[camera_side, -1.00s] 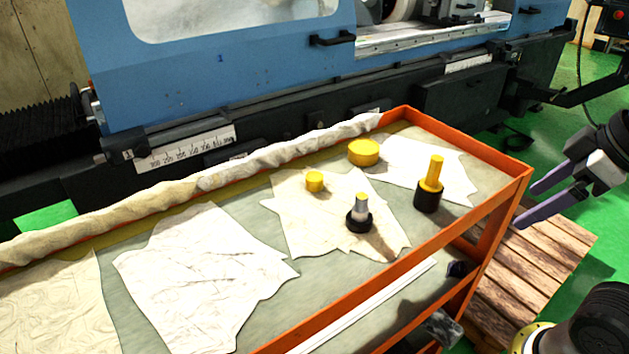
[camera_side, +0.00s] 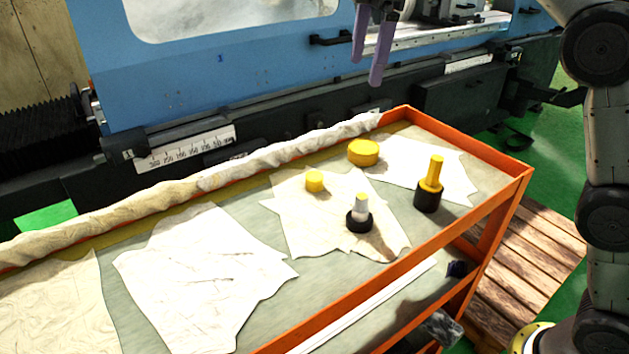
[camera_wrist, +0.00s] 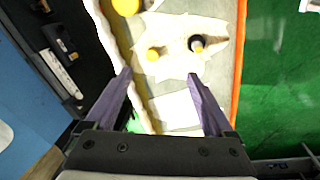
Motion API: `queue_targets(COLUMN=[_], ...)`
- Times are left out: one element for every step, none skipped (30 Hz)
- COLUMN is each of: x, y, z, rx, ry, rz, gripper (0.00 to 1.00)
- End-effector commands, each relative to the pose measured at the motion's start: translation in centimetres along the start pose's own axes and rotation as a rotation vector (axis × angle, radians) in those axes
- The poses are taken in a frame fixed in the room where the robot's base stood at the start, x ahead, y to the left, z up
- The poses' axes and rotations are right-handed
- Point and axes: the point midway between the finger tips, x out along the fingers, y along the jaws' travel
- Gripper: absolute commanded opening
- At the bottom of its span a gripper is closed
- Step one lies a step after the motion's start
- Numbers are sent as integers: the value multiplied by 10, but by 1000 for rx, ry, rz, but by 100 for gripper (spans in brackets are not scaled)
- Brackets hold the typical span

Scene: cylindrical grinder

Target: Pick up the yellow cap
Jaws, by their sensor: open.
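Two plain yellow caps are on the cart top: a small one (camera_side: 314,181) on a cream cloth and a larger, flatter one (camera_side: 363,152) near the back edge. I cannot tell which one the task names. In the wrist view the small cap (camera_wrist: 153,54) lies beyond my fingertips, and the large cap (camera_wrist: 126,4) is cut off at the top edge. My gripper (camera_side: 366,70) points down, open and empty, well above the cart's back right part. In the wrist view its purple fingers (camera_wrist: 161,80) are spread wide.
A small black-based part with a yellow top (camera_side: 359,214) stands near the small cap. A taller black and yellow part (camera_side: 430,184) stands to the right. The cart has a raised orange rim (camera_side: 462,140). The blue grinder (camera_side: 230,60) stands behind. White cloths (camera_side: 200,280) cover the left.

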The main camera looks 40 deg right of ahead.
Motion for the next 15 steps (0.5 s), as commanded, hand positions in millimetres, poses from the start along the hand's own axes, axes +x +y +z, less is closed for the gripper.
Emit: queue_targets(x=[17,25,37,46,55,66,75,82,92,98,103,107,110,112,114], y=[11,16,22,25,29,32,34,34,34,34,34,33,33,32,31], z=[-14,-21,-30,-36,-42,-48,-52,-55,-58,-60,-62,-63,-64,-64,-65], rx=[-21,-28,-36,-42,-47,-54,-58,-61,-66,-69,-71,-74,-75,-77,-79], ry=[-9,-13,-18,-21,-24,-30,-35,-41,-50,-56,-61,-64,-66,-68,-67], rz=[-18,-27,-37,-43,-50,-61,-70,-80,-95,-105,-112,-118,-121,-124,-123], gripper=[88,88,88,88,88,88,88,88,88,88,88,88,88,88,88])
